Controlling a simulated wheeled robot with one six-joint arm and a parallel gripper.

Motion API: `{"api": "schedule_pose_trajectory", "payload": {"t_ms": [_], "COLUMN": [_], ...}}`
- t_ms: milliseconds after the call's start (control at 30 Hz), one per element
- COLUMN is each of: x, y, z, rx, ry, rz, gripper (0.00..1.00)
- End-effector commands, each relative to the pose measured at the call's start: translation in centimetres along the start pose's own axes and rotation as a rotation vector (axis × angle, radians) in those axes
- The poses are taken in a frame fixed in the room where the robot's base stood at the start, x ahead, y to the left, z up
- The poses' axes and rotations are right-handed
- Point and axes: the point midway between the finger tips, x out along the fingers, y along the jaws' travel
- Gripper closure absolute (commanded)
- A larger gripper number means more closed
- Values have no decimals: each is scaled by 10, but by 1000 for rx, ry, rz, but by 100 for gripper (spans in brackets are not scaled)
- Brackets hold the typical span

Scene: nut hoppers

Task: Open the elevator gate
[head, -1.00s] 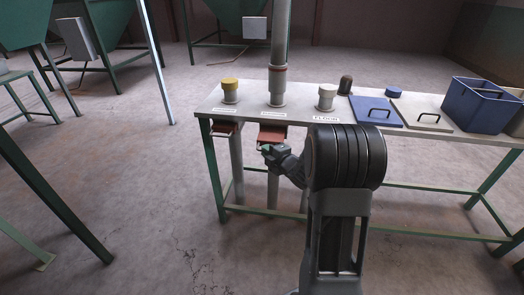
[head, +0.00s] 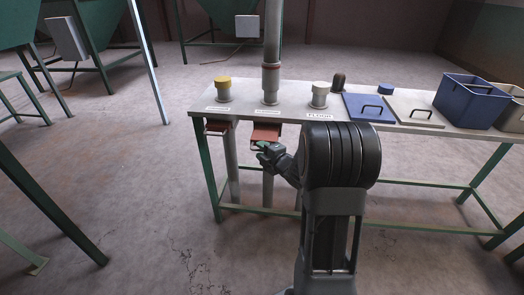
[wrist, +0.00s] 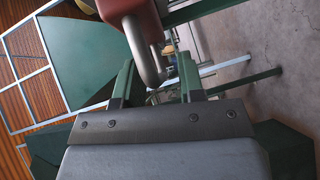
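A red slide gate (head: 265,132) with a metal handle sits under the front edge of the table (head: 240,101), below the middle pipe (head: 271,80). The label above it is too small to read surely. My gripper (head: 260,151) is just in front of and below this gate. In the wrist view my gripper (wrist: 156,82) is open, with green fingers apart. The grey handle loop (wrist: 150,65) of the red gate (wrist: 128,12) reaches down between the fingers, with a gap to the right finger. Contact with the left finger is unclear.
Another red gate (head: 217,128) is to the left, below the yellow-capped stub (head: 223,90). A white-capped stub (head: 319,95) stands to the right. A blue lid (head: 368,108), a pale lid (head: 414,111) and a blue bin (head: 466,106) are on the table.

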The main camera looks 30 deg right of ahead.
Motion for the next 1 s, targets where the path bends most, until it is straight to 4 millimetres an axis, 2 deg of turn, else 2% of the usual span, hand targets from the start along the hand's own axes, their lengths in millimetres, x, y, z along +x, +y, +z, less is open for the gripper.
{"api": "schedule_pose_trajectory", "payload": {"t_ms": [600,800,1000], "x": [-111,-129,-135], "y": [2,1,0], "z": [0,0,0], "rx": [1,0,1], "ry": [-4,-2,-1], "rz": [0,0,1], "gripper": [64,64,64]}}
